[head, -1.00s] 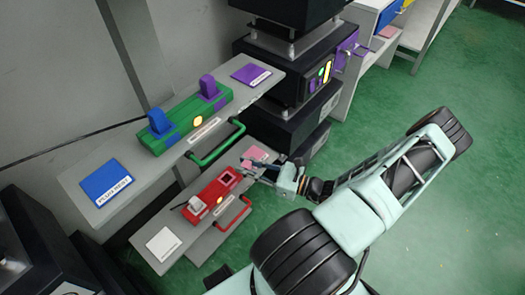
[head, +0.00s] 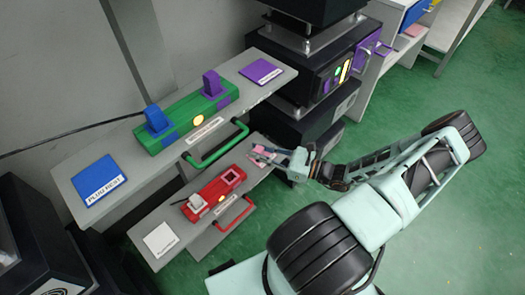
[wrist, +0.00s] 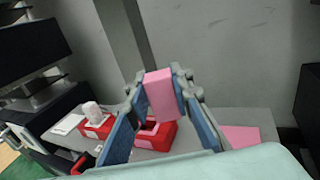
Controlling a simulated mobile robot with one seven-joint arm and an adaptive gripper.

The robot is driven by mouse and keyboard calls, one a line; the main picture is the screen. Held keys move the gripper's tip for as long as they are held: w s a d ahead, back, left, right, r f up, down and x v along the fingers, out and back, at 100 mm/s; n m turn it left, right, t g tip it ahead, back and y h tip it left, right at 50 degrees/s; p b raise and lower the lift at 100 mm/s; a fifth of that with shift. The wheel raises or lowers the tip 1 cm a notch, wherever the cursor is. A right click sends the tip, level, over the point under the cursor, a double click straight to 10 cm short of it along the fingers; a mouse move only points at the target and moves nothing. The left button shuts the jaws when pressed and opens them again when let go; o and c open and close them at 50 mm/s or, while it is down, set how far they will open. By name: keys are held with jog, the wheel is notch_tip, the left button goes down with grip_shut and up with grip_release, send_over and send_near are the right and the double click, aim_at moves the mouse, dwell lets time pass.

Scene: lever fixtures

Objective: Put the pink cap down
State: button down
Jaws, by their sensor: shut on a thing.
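The pink cap (wrist: 160,92) is a block held between the fingertips of my gripper (wrist: 158,95) in the wrist view. My gripper is shut on it. In the head view my gripper (head: 264,154) is over the right end of the lower grey shelf. The red fixture (head: 215,194) on that shelf has a whitish cap (wrist: 93,110) at one end and an open socket (wrist: 155,136) at the other. The pink pad (wrist: 241,136) lies flat on the shelf, right of the fixture in the wrist view. In the head view my gripper largely hides the pad.
The upper shelf holds a green fixture (head: 185,119) with blue and purple caps, a blue pad (head: 101,180) and a purple pad (head: 262,72). A white pad (head: 160,239) lies on the lower shelf. A green handle (head: 217,147) and a red handle (head: 235,215) stick out in front.

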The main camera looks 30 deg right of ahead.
jog(key=w+d+f+b, duration=0.1)
jog(key=w+f, duration=0.1)
jog(key=w+d+f+b, duration=0.1)
jog(key=w+d+f, duration=0.1)
jog(key=w+f, duration=0.1)
jog(key=w+d+f+b, duration=0.1)
jog(key=w+f, duration=0.1)
jog(key=shift+w+d+f, duration=0.15)
jog(key=shift+w+d, duration=0.05)
jog(key=shift+d, duration=0.05)
jog(key=shift+w+d+f+b, duration=0.15)
jog(key=shift+f+b, duration=0.15)
jog(key=shift+f, duration=0.6)
jog(key=shift+w+f+b, duration=0.1)
jog(key=shift+f+b, duration=0.2)
jog(key=shift+f, duration=0.6)
jog(key=shift+f, duration=0.1)
jog(key=shift+f+b, duration=0.15)
jog(key=shift+b, duration=0.15)
jog(key=c, duration=1.7)
grip_release()
jog(key=shift+r, duration=0.25)
jog(key=p+v, duration=0.1)
jog(key=v, duration=1.1)
